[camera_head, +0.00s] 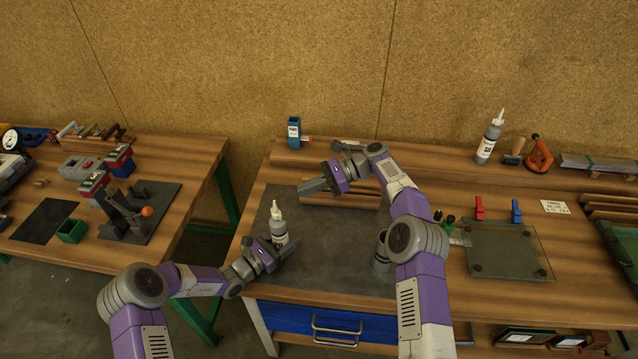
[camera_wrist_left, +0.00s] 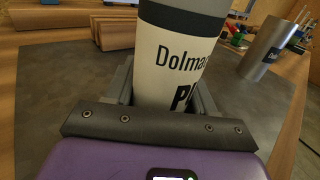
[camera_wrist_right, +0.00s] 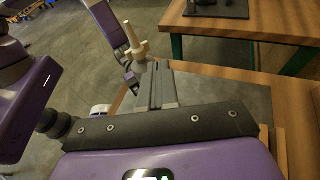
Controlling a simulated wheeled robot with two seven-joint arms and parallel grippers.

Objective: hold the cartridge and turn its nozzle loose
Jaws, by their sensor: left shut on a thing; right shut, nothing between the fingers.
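The cartridge (camera_head: 279,230) stands upright on the dark mat, a pale body with a grey upper band and a cream nozzle (camera_head: 275,210) on top. My left gripper (camera_head: 281,248) is shut around its lower body. The left wrist view shows the labelled cartridge (camera_wrist_left: 172,60) between the fingers. My right gripper (camera_head: 313,186) is shut and empty, up and to the right of the nozzle in the head view, apart from it. In the right wrist view the nozzle (camera_wrist_right: 138,45) shows just beyond the shut fingers (camera_wrist_right: 155,75).
A grey cylinder (camera_head: 381,252) stands on the mat (camera_head: 330,255), partly behind my right arm. Wooden blocks (camera_head: 340,199) lie behind. A second nozzled bottle (camera_head: 490,140) stands on the back shelf. A glass plate (camera_head: 508,250) lies right. The mat between cartridge and cylinder is clear.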

